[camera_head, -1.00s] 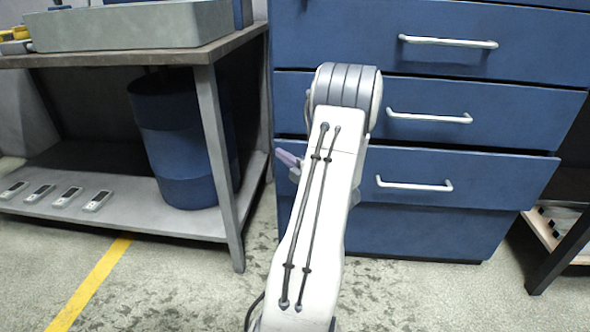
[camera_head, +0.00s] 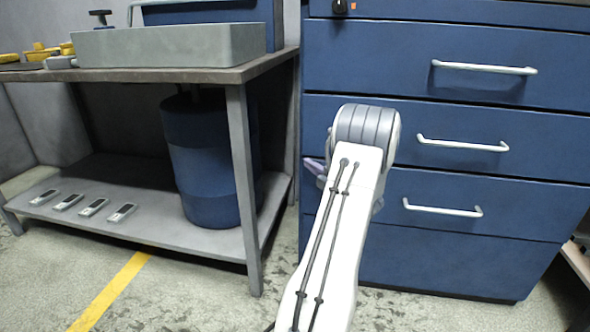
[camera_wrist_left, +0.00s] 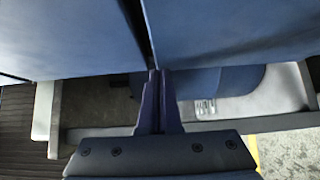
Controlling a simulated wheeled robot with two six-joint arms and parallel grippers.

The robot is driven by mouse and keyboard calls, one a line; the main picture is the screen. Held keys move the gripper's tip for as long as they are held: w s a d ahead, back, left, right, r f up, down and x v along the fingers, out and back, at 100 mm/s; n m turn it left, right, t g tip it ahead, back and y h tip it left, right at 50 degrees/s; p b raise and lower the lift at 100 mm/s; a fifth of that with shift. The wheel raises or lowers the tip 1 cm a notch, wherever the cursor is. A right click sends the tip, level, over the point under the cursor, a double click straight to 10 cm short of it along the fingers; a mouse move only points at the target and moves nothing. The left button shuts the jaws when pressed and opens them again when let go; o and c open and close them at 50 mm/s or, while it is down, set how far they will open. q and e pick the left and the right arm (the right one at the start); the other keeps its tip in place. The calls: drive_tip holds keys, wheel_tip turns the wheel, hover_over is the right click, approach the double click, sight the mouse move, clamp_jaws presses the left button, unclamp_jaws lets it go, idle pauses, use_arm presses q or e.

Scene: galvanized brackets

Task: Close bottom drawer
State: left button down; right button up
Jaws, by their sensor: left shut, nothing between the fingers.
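The blue bottom drawer (camera_head: 385,208) with its white bar handle (camera_head: 442,209) is the lowest handled front of the cabinet. It looks nearly flush, with a thin dark line above it. My left gripper (camera_head: 314,167) is at the drawer's left side, mostly hidden behind my wrist; a purple finger shows. In the left wrist view the gripper (camera_wrist_left: 157,90) has its fingers together and empty, close to blue panels with a dark seam between them. I cannot tell whether it touches the drawer. The right gripper is not in view.
Two more handled drawers (camera_head: 380,60) sit above. A grey workbench (camera_head: 240,150) stands left, with a grey bin (camera_head: 170,46) on top, and a blue barrel (camera_head: 205,160) and several small devices (camera_head: 95,207) on its lower shelf. The floor in front (camera_head: 215,300) is clear.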

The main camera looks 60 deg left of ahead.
use_arm(q)
drive_tip(key=shift+w+a+r, duration=0.1)
drive_tip(key=shift+w+a, duration=0.05)
drive_tip(key=shift+w, duration=0.4)
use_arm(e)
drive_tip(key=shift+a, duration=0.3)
use_arm(q)
drive_tip(key=shift+s, duration=0.1)
drive_tip(key=s+d+p, duration=0.2)
drive_tip(key=s+d, duration=0.1)
drive_tip(key=d, duration=1)
drive_tip(key=shift+p, duration=0.4)
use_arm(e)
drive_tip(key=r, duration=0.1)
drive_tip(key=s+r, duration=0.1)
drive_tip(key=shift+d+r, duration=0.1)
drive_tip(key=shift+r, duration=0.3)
